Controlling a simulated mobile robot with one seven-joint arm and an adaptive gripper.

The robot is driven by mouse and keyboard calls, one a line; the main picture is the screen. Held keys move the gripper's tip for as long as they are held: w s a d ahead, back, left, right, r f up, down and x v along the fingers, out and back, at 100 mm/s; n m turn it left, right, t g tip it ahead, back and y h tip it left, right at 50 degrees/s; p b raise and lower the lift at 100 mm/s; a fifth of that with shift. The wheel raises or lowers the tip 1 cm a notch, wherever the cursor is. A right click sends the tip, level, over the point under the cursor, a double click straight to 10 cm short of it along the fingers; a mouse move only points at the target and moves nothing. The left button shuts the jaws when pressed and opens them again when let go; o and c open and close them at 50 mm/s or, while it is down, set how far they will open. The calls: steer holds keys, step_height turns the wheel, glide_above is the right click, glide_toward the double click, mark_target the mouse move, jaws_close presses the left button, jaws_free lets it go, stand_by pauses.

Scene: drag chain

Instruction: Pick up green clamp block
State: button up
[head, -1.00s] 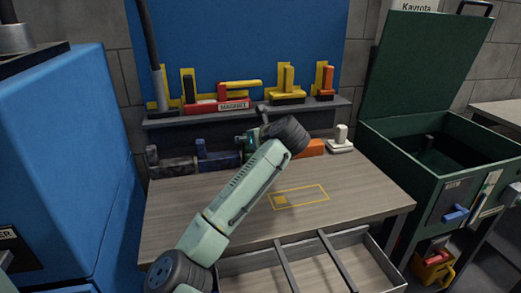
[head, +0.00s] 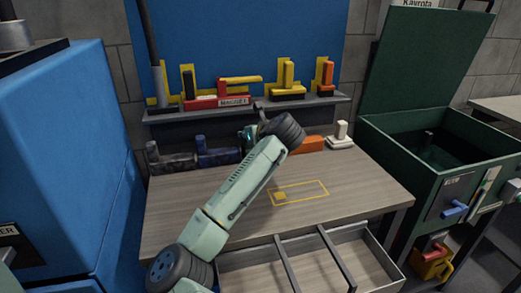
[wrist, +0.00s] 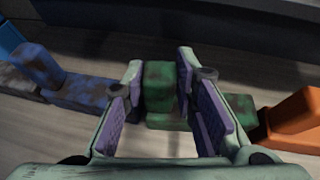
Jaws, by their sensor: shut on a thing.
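The green clamp block (wrist: 160,88) shows worn, dark-stained paint in the wrist view. It stands between the two purple-padded fingers of my gripper (wrist: 160,76), which is shut on it. The block's lower part (wrist: 166,122) shows between the fingers, close to the bench top; I cannot tell whether it touches the bench. In the head view my forearm and wrist hide the block, and only a small teal part of my gripper (head: 248,138) shows at the back of the bench.
Blue clamp block (head: 218,153) and a dark worn one stand left of my gripper; an orange block (head: 308,145) and a white one (head: 341,137) stand right. A shelf (head: 250,108) with tools rises behind. The wooden bench (head: 350,185) is clear in front, with a yellow outlined rectangle.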

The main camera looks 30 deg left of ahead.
jaws_close()
steer(key=shift+r, duration=0.1)
stand_by(0.5)
